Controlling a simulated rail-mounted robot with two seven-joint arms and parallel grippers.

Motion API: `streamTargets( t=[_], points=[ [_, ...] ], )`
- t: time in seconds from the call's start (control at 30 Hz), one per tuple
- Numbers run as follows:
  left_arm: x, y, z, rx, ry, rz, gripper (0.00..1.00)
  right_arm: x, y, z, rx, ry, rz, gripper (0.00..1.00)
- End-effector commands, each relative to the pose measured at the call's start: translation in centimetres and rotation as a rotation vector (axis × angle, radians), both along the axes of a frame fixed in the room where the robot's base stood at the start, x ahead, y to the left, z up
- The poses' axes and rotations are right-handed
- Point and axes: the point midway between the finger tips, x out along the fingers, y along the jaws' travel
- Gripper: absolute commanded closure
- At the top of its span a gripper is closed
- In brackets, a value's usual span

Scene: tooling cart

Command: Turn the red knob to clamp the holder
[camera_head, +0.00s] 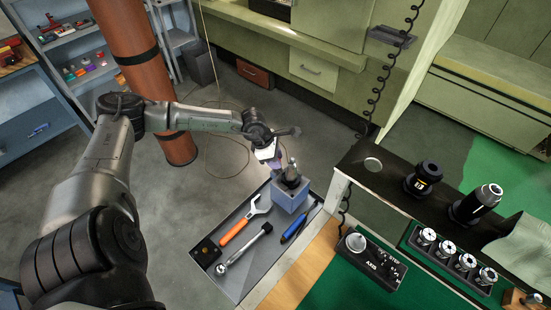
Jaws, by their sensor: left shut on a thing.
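The holder (290,176) is a dark, roughly upright piece with a grey top. It sits in a blue-grey block (289,197) at the far right corner of the tray. My left gripper (277,165) reaches down from the left, close beside the holder's upper part and above the block's back left side. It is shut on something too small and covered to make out. I cannot make out the red knob; the gripper or the block may hide it. My right gripper is not in view.
The grey tray (249,271) holds an orange-handled wrench (243,227), a ratchet-like tool (244,249) and a blue-and-black tool (294,229). An orange post (135,45) stands behind my left arm.

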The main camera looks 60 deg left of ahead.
Motion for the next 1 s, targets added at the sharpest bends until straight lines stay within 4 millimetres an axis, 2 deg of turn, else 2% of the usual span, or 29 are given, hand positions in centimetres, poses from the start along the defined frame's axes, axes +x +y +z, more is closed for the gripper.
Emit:
streamTargets(
  t=[0.3, 0.87, 0.9, 1.0],
  points=[
    [-0.05, -0.03, 0.03, 0.001, 0.002, 0.115, 0.92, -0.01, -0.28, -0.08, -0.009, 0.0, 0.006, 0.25],
    [-0.06, -0.05, 0.02, 0.0, 0.002, 0.14, 0.92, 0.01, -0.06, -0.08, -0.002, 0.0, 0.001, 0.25],
    [-0.05, -0.04, 0.02, 0.0, 0.002, 0.14, 0.67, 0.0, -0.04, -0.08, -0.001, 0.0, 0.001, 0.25],
    [-0.05, -0.04, 0.02, 0.0, 0.002, 0.14, 0.57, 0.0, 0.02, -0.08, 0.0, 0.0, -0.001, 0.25]
  ],
)
